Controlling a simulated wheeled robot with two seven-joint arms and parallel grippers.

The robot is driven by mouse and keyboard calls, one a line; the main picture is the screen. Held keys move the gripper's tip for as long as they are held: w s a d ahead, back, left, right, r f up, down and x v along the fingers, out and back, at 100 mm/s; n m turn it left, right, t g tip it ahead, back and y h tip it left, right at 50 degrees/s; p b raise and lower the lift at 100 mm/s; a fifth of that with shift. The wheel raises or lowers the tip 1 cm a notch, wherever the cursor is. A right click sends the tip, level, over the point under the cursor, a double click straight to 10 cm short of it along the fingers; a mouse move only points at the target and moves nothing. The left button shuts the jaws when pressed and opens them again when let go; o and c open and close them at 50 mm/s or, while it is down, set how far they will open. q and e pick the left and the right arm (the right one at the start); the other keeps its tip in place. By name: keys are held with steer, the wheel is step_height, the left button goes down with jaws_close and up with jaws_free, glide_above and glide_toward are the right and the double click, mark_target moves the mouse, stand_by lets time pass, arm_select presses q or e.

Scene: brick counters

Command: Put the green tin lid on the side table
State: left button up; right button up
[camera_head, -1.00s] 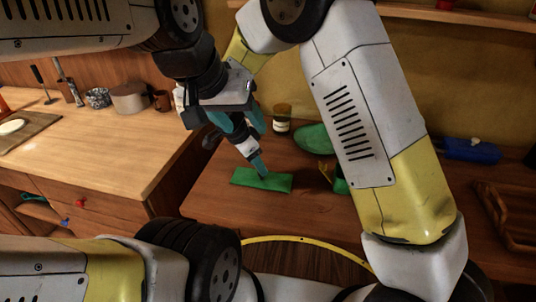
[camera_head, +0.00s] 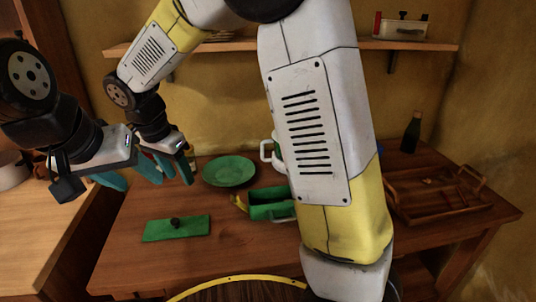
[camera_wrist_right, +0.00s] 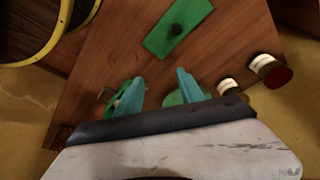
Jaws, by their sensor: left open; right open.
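The green tin lid (camera_head: 160,231), a flat rectangle with a dark knob, lies on the reddish-brown table, left of the open green tin (camera_head: 268,210). It also shows at the top of the right wrist view (camera_wrist_right: 160,38). My right gripper (camera_head: 177,180) is open and empty, above and apart from the lid; its spread teal fingers show in the right wrist view (camera_wrist_right: 156,88). My left gripper (camera_head: 130,178) is open and empty, left of the right one, near the gap between the pale counter and the table. I cannot tell which surface is called the side table.
A green plate (camera_head: 229,171) lies behind the lid. A wooden tray (camera_head: 440,208) and dark bottle (camera_head: 411,133) stand at the right. A pale wooden counter (camera_head: 40,235) is at the left. My right forearm hides part of the table. Table surface around the lid is clear.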

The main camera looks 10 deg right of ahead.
steer(key=s+d+r+n+t+y, duration=0.1)
steer(key=s+d+r+n+y, duration=0.2)
steer(key=d, duration=0.5)
steer(key=s+d+r+n, duration=0.1)
steer(key=s+d+r, duration=0.2)
steer(key=d+r, duration=0.35)
steer(key=s+d+n+t+y, duration=0.1)
steer(key=s+d+n, duration=0.3)
steer(key=s+d, duration=0.4)
steer(key=shift+s+d+t, duration=0.3)
steer(key=shift+d+t, duration=0.4)
steer(key=shift+t, duration=0.2)
steer(key=shift+r, duration=0.1)
